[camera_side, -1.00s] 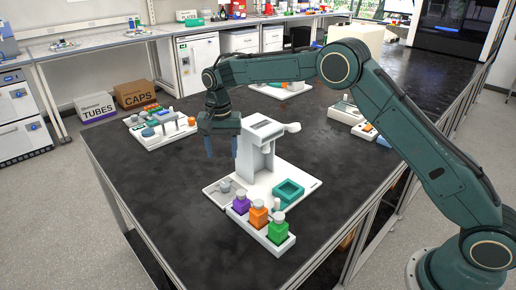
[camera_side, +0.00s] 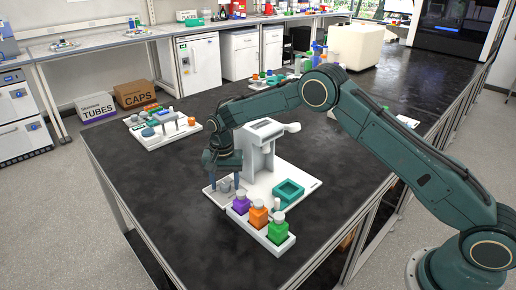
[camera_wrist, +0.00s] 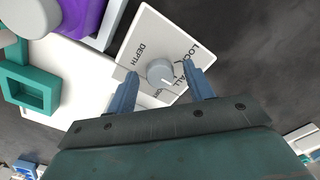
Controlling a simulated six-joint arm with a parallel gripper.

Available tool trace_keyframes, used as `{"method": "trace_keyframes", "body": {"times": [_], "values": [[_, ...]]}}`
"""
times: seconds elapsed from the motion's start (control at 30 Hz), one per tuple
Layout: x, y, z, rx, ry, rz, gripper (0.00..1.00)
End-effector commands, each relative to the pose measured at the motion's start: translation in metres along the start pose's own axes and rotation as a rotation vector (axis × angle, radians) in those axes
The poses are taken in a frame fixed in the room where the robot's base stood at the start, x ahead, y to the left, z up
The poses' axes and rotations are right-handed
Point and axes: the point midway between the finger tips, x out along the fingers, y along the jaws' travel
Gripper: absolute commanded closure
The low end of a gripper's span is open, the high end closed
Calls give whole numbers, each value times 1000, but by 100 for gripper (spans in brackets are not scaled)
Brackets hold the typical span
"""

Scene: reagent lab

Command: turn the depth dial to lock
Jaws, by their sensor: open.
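The depth dial (camera_wrist: 161,72) is a round grey knob on a pale panel (camera_wrist: 140,38) lettered DEPTH and LOCK in the wrist view. In the side view the dial (camera_side: 225,184) sits at the left front of the white press (camera_side: 262,150). My gripper (camera_wrist: 162,85) is open, its two blue fingers on either side of the dial, with gaps visible between fingers and knob. In the side view my gripper (camera_side: 225,185) is low over the dial panel. Whether the fingertips are at the knob's height is unclear. Part of the lettering is hidden by a finger.
Purple (camera_side: 240,204), orange (camera_side: 259,216) and green (camera_side: 278,230) bottles stand in a white rack in front of the press. A teal square tray (camera_side: 288,192) is on the press's base.

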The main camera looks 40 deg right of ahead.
Motion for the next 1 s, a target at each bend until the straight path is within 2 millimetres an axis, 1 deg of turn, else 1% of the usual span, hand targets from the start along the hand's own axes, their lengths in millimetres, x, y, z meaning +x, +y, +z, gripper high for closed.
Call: {"method": "trace_keyframes", "body": {"times": [0.27, 0.37, 0.4, 0.5, 0.77, 1.0], "values": [[1, 0, 0, 0, 0, 0, 48], [1, 0, 0, 0, 0, 0, 66], [1, 0, 0, 0, 0, 0, 73], [1, 0, 0, 0, 0, 0, 93], [1, 0, 0, -12, 0, 1, 92], [1, 0, 0, -82, 0, 1, 92]]}}
